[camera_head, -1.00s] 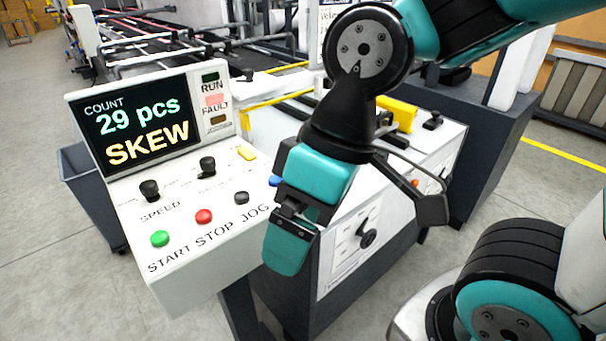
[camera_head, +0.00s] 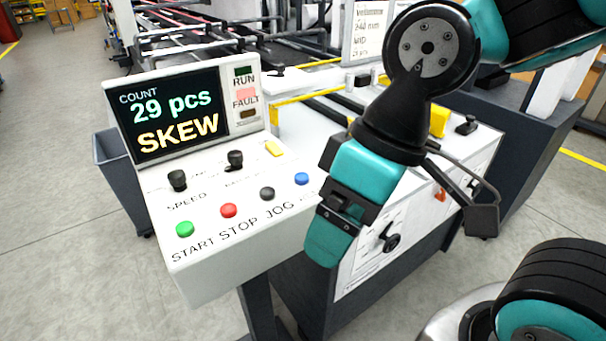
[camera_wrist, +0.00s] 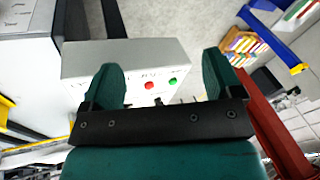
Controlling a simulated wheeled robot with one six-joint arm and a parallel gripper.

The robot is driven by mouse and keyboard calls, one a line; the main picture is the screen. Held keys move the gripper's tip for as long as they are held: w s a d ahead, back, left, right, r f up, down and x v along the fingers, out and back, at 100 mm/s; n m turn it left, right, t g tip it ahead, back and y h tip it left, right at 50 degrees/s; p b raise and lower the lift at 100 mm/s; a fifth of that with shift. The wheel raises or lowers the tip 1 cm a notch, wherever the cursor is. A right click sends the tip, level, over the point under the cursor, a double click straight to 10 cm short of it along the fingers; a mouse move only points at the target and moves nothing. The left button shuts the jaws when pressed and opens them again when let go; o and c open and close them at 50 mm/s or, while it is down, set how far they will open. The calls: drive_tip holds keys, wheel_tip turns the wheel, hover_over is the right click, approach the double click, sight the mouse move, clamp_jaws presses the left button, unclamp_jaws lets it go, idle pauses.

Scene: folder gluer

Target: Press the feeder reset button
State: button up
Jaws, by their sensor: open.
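The white control panel (camera_head: 225,255) stands left of my gripper in the head view. Its front row has a green START button (camera_head: 185,229), a red STOP button (camera_head: 228,210), a black JOG button (camera_head: 267,194) and a blue button (camera_head: 302,179). The blue button's label is mostly hidden by my gripper, so I cannot read it as reset. My gripper (camera_head: 330,248) is open and empty, pointing down just right of the blue button, apart from it. In the wrist view, the panel (camera_wrist: 120,55) with its red and green buttons shows beyond the open fingers (camera_wrist: 160,72).
The screen (camera_head: 175,118) reads 29 pcs and SKEW, and the FAULT lamp (camera_head: 246,94) is pink. Black knobs (camera_head: 177,180) and a yellow piece (camera_head: 274,149) rise from the panel. A lower machine cabinet (camera_head: 385,240) with a rotary switch stands behind my gripper. A grey bin (camera_head: 118,165) is at left.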

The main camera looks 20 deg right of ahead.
clamp_jaws()
idle(0.3)
idle(1.2)
